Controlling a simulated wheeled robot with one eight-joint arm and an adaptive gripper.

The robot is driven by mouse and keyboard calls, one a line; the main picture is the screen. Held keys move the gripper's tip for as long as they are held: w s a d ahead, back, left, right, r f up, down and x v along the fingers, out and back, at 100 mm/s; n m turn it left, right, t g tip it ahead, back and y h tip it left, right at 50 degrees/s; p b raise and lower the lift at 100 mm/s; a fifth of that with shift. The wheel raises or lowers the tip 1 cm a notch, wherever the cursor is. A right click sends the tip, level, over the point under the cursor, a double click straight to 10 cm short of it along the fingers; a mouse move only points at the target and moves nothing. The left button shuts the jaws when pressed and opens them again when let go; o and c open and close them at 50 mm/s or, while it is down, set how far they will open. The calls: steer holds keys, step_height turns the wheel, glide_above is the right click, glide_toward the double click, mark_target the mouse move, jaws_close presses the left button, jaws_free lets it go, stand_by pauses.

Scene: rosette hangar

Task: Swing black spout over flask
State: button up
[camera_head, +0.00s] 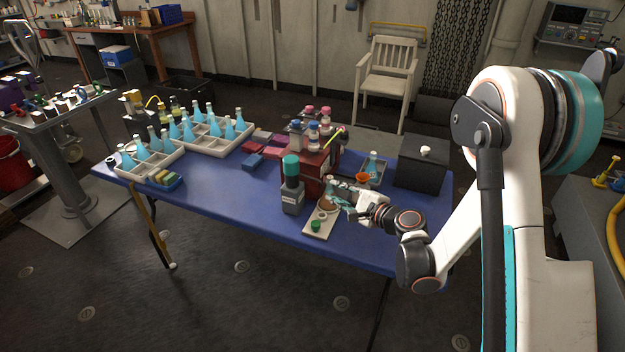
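A small dark part with a yellow-green piece (334,137) sits at the upper right of a red box-shaped unit (312,170) on the blue table. I cannot tell for sure whether it is the black spout. A flask with blue liquid (374,166) stands upright in a shallow tray just right of the red unit, beside an orange funnel-like piece (362,178). My gripper (345,198) is at the front of the red unit, above a pale board (318,226). Its fingers are small and overlap items there, so their opening and any hold are unclear.
A grey bottle with a teal top (291,185) stands close left of my gripper. A dark box (421,162) stands at the right end. Trays of blue flasks (221,136) fill the left end. The blue table's (240,205) front-left strip is clear.

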mark_target(312, 179)
steer(key=shift+b+x, duration=1.75)
steer(key=shift+x, duration=4.75)
steer(key=shift+s+a, duration=0.1)
steer(key=shift+c, duration=0.2)
steer(key=shift+f, duration=0.1)
jaws_close()
